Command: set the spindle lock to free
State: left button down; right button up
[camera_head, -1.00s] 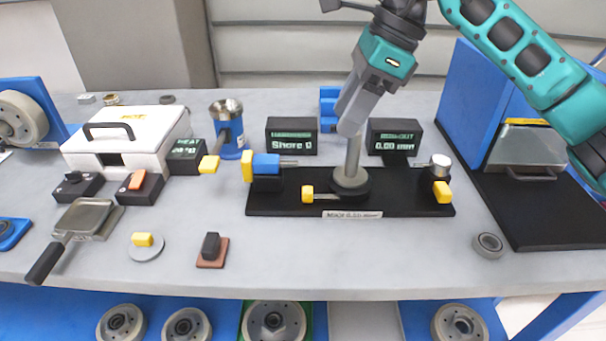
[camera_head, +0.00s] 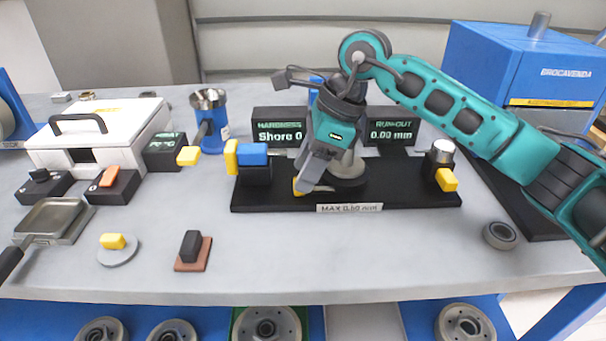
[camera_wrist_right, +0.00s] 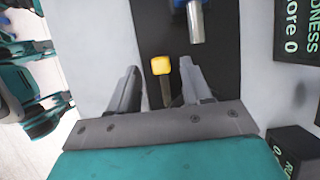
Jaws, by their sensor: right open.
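The spindle lock is a small lever with a yellow knob (camera_head: 296,187) at the left of the spindle base (camera_head: 348,172) on the black fixture plate (camera_head: 410,192). My right gripper (camera_head: 303,190) is over this lever, pointing down, and hides most of it in the head view. In the right wrist view, the yellow knob (camera_wrist_right: 161,66) and its dark stem lie between the two fingers of the open right gripper (camera_wrist_right: 159,76), with a visible gap on each side. I cannot tell the height gap. The spindle's upper part is hidden by my gripper. My left gripper is not in view.
A blue hardness probe (camera_head: 252,156) with a yellow end stands just left of the gripper. Another yellow-tipped part (camera_head: 447,179) is at the plate's right end. Two displays (camera_head: 390,131) stand behind. The front of the table is clear near a loose bearing (camera_head: 500,235).

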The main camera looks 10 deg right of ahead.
jog(key=shift+x, duration=0.9)
grip_shut()
